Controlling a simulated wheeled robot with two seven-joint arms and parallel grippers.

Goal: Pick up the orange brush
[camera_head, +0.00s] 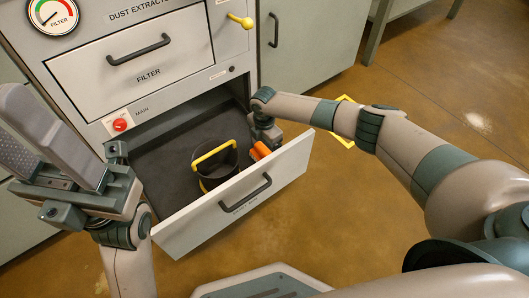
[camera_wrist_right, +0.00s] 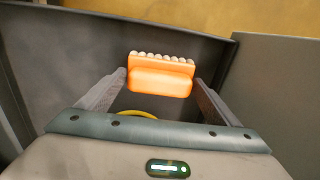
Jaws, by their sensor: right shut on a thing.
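The orange brush (camera_head: 260,150) is at the right side of the open drawer (camera_head: 180,235), partly hidden by my right gripper (camera_head: 265,138). In the right wrist view, the orange brush (camera_wrist_right: 160,80) lies between the two fingers of my right gripper (camera_wrist_right: 161,84), with its pale bristle tufts facing the top of the picture. The right gripper is shut on the brush. Whether the brush touches the drawer floor is unclear. My left gripper (camera_head: 35,140) is at the left, outside the drawer, with no object visible in it; its finger gap is hard to judge.
A dark bucket (camera_head: 219,168) with a yellow handle (camera_head: 213,154) stands in the drawer, left of the brush. The drawer's front panel and side walls surround them. The grey dust extractor cabinet (camera_head: 90,75) rises behind, with a red knob (camera_head: 120,125) near the drawer. Open floor lies right.

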